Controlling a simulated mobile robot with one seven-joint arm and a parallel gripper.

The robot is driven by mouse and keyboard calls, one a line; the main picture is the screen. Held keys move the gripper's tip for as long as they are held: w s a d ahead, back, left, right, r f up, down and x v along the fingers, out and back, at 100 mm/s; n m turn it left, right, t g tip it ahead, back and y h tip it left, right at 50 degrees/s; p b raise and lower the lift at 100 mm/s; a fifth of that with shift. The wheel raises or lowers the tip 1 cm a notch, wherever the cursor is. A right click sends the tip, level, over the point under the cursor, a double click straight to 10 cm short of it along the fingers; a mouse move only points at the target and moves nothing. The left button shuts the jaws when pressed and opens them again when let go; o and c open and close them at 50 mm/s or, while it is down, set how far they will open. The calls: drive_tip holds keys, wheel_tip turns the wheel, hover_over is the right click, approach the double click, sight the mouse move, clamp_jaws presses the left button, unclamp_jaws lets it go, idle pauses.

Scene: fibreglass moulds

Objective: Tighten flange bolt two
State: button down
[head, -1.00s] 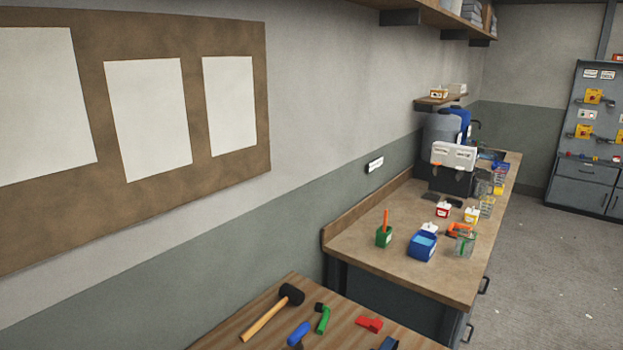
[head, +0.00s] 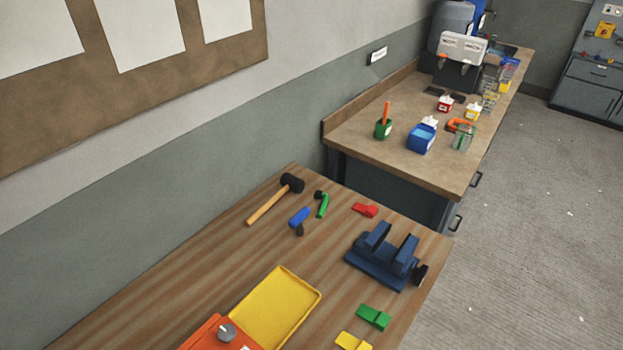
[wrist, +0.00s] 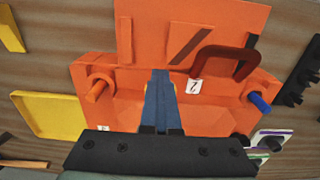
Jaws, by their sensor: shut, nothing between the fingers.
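In the wrist view an orange mould (wrist: 215,118) lies on the striped wooden bench under my gripper (wrist: 161,78). My gripper's blue fingers are together and hold nothing, pointing over the mould's middle. An orange peg (wrist: 97,90) sticks out at the mould's left and a blue peg (wrist: 259,102) at its right. A small white label (wrist: 194,88) is near the centre; its mark is too small to read surely. I cannot tell which part is flange bolt two. In the head view, only an orange corner with a grey knob (head: 226,332) shows at the bottom edge.
A dark red curved handle (wrist: 228,60) stands on the mould's right side. A yellow tray (head: 277,306) lies beside the mould. A mallet (head: 275,199), a blue vice (head: 385,256) and small coloured pieces are on the bench. A second bench (head: 408,175) is behind.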

drive_tip(key=shift+s+a+r+p, duration=0.15)
drive_tip(key=shift+a+p, duration=0.35)
drive_tip(key=shift+p, duration=0.95)
drive_tip(key=shift+s, duration=0.15)
drive_tip(key=shift+s+d+p, duration=0.15)
drive_tip(key=shift+d+p, duration=0.1)
drive_tip(key=shift+p, duration=0.15)
wheel_tip(320, 180, up, 3)
drive_tip(key=p, duration=0.3)
drive_tip(key=shift+s+d+r+p, duration=0.1)
drive_tip(key=shift+d+r+p, duration=0.1)
drive_tip(key=shift+p, duration=0.1)
drive_tip(key=shift+r, duration=1.15)
